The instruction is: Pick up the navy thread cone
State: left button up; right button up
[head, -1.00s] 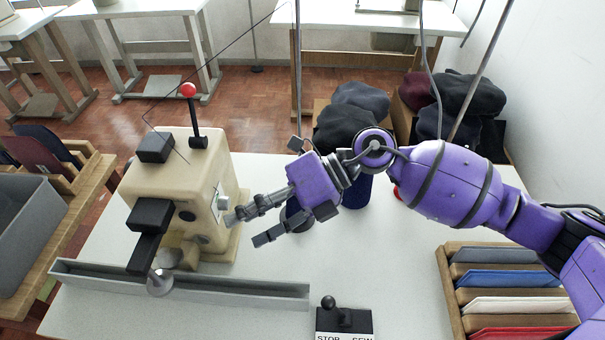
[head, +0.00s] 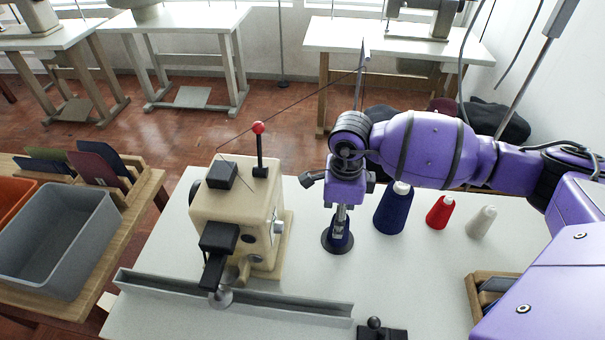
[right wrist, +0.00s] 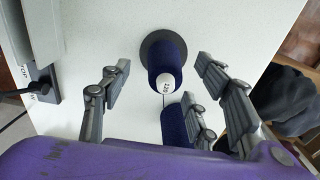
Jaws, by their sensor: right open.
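A navy thread cone (head: 341,242) stands on a dark round base (head: 327,244), right of the cream sewing machine. My right gripper (head: 341,226) points down over it and hides most of it. In the right wrist view the cone (right wrist: 167,60) shows its white labelled top towards the camera. My right gripper (right wrist: 160,85) is open, with fingers on both sides of the cone. A second dark blue cone (head: 391,212) stands to the right, also in the right wrist view (right wrist: 175,126). My left gripper is out of view.
A red cone (head: 439,214) and a white cone (head: 481,222) stand farther right. The cream machine (head: 237,215) stands close on the left. A grey channel (head: 300,306) runs along the front. The white table (head: 420,275) is clear in front of the cones.

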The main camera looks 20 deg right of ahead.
jog(key=f, duration=0.6)
jog(key=shift+d+f+p, duration=0.3)
jog(key=shift+d+f, duration=0.1)
jog(key=c, duration=1.2)
notch_tip(320, 180, up, 12)
jog(key=shift+f, duration=0.15)
jog(key=shift+c, duration=0.2)
jog(key=shift+f, duration=0.1)
